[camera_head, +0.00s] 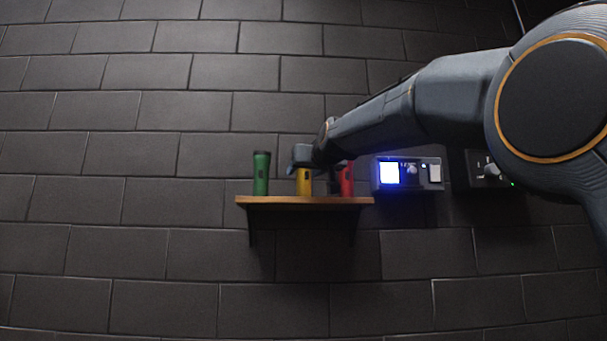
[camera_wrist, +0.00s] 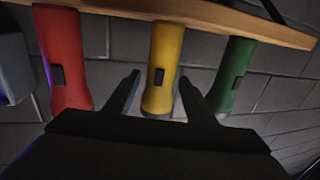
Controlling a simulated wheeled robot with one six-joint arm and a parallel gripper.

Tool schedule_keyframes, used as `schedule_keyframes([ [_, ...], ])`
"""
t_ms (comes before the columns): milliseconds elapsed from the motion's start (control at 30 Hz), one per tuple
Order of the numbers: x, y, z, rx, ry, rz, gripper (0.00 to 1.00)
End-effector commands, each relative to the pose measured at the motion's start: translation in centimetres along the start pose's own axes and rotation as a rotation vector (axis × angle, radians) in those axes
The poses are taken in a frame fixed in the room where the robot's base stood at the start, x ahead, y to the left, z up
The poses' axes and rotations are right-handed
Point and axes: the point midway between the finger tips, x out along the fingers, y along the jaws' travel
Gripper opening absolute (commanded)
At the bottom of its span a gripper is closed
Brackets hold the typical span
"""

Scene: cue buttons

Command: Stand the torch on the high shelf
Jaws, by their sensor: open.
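Three torches stand upright in a row on a wooden shelf (camera_head: 290,200): green (camera_head: 261,175) at the left, yellow (camera_head: 304,186) in the middle, red (camera_head: 347,182) at the right. The wrist view is upside down, with the red torch (camera_wrist: 62,50) left, the yellow torch (camera_wrist: 166,50) in the middle and the green torch (camera_wrist: 233,72) right. My gripper (camera_wrist: 158,77) is open, its two fingers on either side of the yellow torch's upper part, with gaps visible. In the head view my gripper (camera_head: 303,158) hides the yellow torch's top and part of the red one.
Right of the shelf, a wall box (camera_head: 408,174) has a lit blue-white screen and a knob. A darker box with a knob (camera_head: 490,171) is farther right, partly behind my arm. The dark block wall is close behind the shelf; the wall to the left is bare.

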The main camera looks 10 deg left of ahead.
Motion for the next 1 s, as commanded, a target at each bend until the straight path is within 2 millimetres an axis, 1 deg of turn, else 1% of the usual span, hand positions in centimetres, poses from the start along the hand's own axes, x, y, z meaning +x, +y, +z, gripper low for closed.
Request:
schedule_keyframes([
  [400, -7.4, 0.0, 0.2, 0.0, 0.002, 0.0, 0.5],
  [533, -9.3, 0.0, 0.2, 0.0, 0.003, 0.0, 0.5],
  [633, -10.3, 0.0, 0.1, 0.0, 0.002, -0.001, 0.5],
  [733, -10.9, 0.0, 0.1, 0.0, 0.0, -0.001, 0.5],
  [1000, -11.2, 0.0, 0.1, 0.0, 0.0, 0.0, 0.5],
])
